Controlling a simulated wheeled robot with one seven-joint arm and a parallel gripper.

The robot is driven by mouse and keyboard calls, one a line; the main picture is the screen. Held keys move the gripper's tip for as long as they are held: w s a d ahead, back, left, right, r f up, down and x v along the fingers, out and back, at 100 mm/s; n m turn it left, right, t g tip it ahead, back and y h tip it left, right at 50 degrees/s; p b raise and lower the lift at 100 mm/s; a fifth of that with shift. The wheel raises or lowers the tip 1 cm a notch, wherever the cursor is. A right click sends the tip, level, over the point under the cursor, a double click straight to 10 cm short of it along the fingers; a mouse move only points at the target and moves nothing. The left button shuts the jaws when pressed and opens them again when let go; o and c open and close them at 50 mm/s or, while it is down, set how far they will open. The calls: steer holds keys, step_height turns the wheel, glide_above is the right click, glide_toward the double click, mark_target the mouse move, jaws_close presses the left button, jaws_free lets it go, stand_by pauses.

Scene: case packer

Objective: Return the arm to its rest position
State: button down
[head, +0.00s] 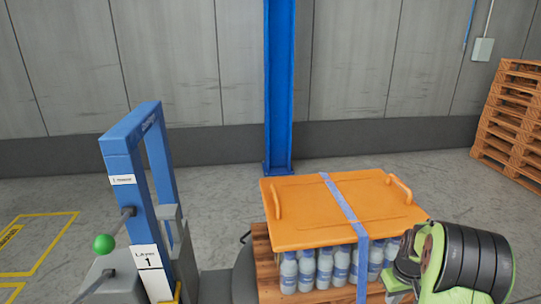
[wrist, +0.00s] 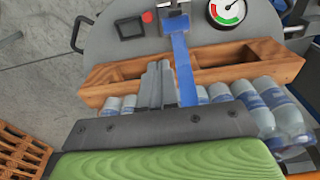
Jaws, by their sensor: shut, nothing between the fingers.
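My arm, green and black, shows at the lower right of the head view, beside the right side of the bottle load. In the wrist view my gripper (wrist: 158,68) has its grey fingers together, shut and empty. The fingers overlap the bottles (wrist: 265,105) and the wooden pallet edge (wrist: 105,88) in the picture; I cannot tell whether they touch anything. In the head view an orange lid (head: 300,215) with two handles lies on top of the bottles (head: 325,265). A blue strap (head: 343,200) runs over the lid and down its front.
A blue frame (head: 125,150) with a green ball (head: 104,243) stands at the left. A blue column (head: 279,90) rises behind the load. Stacked pallets (head: 512,120) stand at the right. A round gauge (wrist: 227,10) and a red button (wrist: 147,17) show in the wrist view.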

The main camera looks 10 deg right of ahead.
steer(key=s+a+r+t+p, duration=0.1)
steer(key=s+a+r, duration=0.2)
steer(key=a+r, duration=0.45)
steer(key=s+a+r+t+p, duration=0.1)
steer(key=s+a+r, duration=0.3)
steer(key=r, duration=0.6)
steer(key=s+a+r+t+p, duration=0.1)
steer(key=s+a+r, duration=0.2)
steer(key=s+a, duration=0.2)
steer(key=s+a+r+t+p, duration=0.1)
steer(key=s+a+r, duration=0.3)
steer(key=s, duration=0.6)
steer(key=shift+a+r+t+p, duration=0.3)
steer(key=shift+a+p, duration=0.25)
steer(key=shift+a, duration=0.4)
